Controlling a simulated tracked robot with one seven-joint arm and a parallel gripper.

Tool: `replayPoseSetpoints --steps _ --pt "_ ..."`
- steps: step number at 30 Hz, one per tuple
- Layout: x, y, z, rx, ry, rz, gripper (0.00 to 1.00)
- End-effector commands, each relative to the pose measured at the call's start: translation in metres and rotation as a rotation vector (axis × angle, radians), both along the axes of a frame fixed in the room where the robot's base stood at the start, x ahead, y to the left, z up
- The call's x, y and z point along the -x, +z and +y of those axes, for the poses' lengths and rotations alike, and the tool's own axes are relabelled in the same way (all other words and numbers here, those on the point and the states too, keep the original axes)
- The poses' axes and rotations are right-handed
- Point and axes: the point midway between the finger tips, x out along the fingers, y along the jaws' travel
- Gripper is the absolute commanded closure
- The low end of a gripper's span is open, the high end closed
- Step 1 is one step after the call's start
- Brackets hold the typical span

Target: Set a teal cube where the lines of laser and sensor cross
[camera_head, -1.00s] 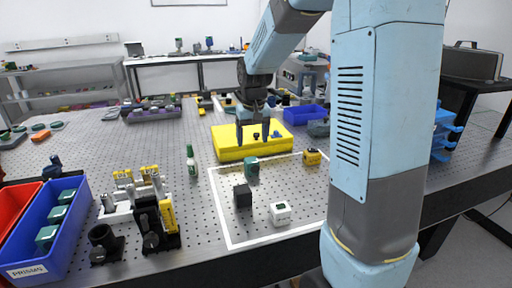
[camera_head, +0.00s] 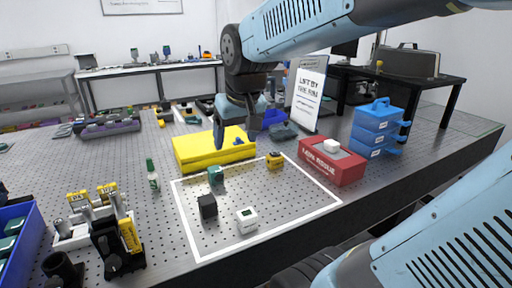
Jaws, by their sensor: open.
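A small teal block (camera_head: 215,176) stands inside the white outlined area (camera_head: 262,243) on the perforated table. A black cube (camera_head: 207,206) and a white cube (camera_head: 246,220) with a dark face patch are nearer the front of that area. A yellow-and-black block (camera_head: 275,160) sits near its back right edge. Teal cubes (camera_head: 12,226) also lie in the blue bin (camera_head: 27,240) at the left edge, partly cut off. I cannot tell which blocks are laser and sensor. My gripper (camera_head: 236,142) is open and empty, fingers pointing down, in front of or above the yellow case (camera_head: 190,155).
A red box (camera_head: 335,168) with a white block on top and blue stacked drawers (camera_head: 374,128) stand at right. A sign (camera_head: 309,95) stands behind. A green bottle (camera_head: 152,175) and a black-and-yellow mount (camera_head: 115,250) stand at left. Bare table shows within the outline.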

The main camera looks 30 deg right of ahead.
Motion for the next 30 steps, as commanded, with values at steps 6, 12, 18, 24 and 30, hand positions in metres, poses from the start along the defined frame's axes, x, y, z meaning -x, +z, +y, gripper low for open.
replayPoseSetpoints --steps 6,12,18,24,30 --pt "0.052 0.005 0.0 0.002 -0.001 -0.073 0.23" --pt "0.075 0.003 -0.014 0.003 -0.003 -0.107 0.23" --pt "0.08 0.002 -0.013 0.004 -0.002 -0.112 0.23" --pt "0.08 0.002 -0.013 0.004 -0.002 -0.112 0.23" --pt "0.079 0.002 -0.013 0.004 -0.002 -0.112 0.23"
